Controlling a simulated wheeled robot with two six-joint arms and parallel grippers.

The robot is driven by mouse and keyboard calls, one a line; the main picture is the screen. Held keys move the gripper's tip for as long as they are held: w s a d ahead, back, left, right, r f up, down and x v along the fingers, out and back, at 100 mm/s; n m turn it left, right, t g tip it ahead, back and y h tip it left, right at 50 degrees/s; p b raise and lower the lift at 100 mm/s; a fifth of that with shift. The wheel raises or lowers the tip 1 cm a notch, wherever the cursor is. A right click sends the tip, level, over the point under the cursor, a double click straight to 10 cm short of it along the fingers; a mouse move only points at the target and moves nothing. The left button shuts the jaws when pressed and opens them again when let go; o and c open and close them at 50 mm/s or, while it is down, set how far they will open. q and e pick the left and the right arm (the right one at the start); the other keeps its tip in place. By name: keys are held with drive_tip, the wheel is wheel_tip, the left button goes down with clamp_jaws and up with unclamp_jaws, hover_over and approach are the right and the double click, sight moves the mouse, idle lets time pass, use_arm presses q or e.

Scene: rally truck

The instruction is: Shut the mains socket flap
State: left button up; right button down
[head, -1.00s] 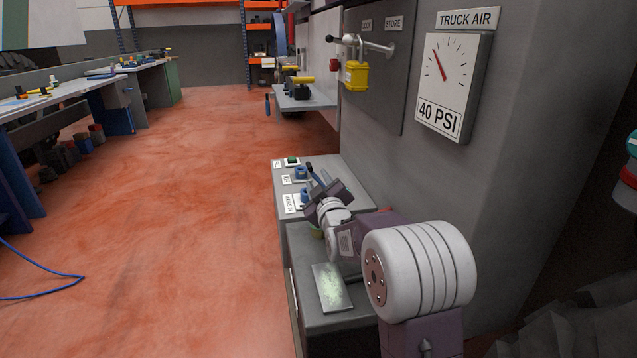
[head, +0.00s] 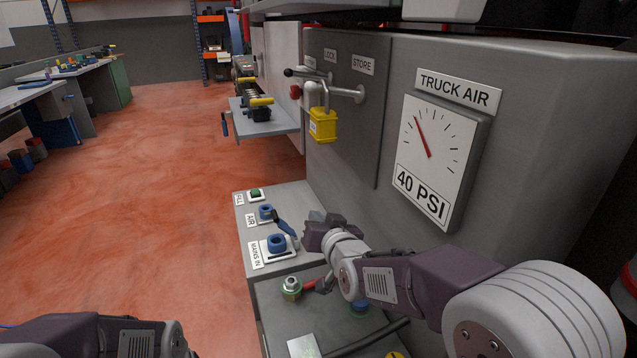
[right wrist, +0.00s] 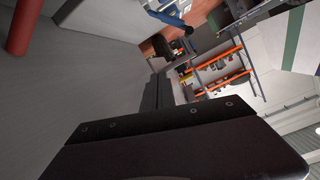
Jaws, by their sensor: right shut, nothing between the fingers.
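The mains socket (head: 277,243) is a blue ring on a white plate, beside the MAINS IN label, on the grey box. A blue arm-like piece with a dark end (head: 284,226) sticks up behind it, slanting; it may be the flap, but I cannot tell surely. A blue piece with a dark round end also shows at the top of the right wrist view (right wrist: 167,17). My right gripper (head: 318,217) is shut and empty, just right of the socket and apart from it. My left arm shows at the bottom left; its gripper is out of view.
The AIR socket (head: 265,212) and a green button (head: 255,194) sit farther back on the box. A brass fitting (head: 291,289) stands nearer. A yellow padlock (head: 323,125) hangs from the wall lever. The TRUCK AIR gauge (head: 437,155) is at right. Red floor is clear at left.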

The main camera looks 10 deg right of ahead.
drive_tip(key=s+a+r+n+y+p, duration=0.1)
drive_tip(key=s+a+r+y, duration=0.1)
drive_tip(key=a+r, duration=0.25)
drive_tip(key=b, duration=0.1)
hover_over(281, 227)
drive_tip(key=f, duration=0.2)
drive_tip(key=d+f, duration=0.1)
drive_tip(key=f, duration=0.1)
drive_tip(key=shift+w, duration=0.4)
drive_tip(key=shift+s+a+f+b, duration=0.1)
drive_tip(key=shift+a+f+b, duration=0.1)
drive_tip(key=shift+f+b, duration=0.3)
drive_tip(key=shift+s+a+f+b, duration=0.1)
drive_tip(key=shift+a+f+b, duration=0.1)
drive_tip(key=shift+f, duration=0.5)
drive_tip(key=shift+a+f, duration=0.15)
drive_tip(key=shift+f, duration=0.25)
use_arm(q)
drive_tip(key=shift+s+f, duration=0.1)
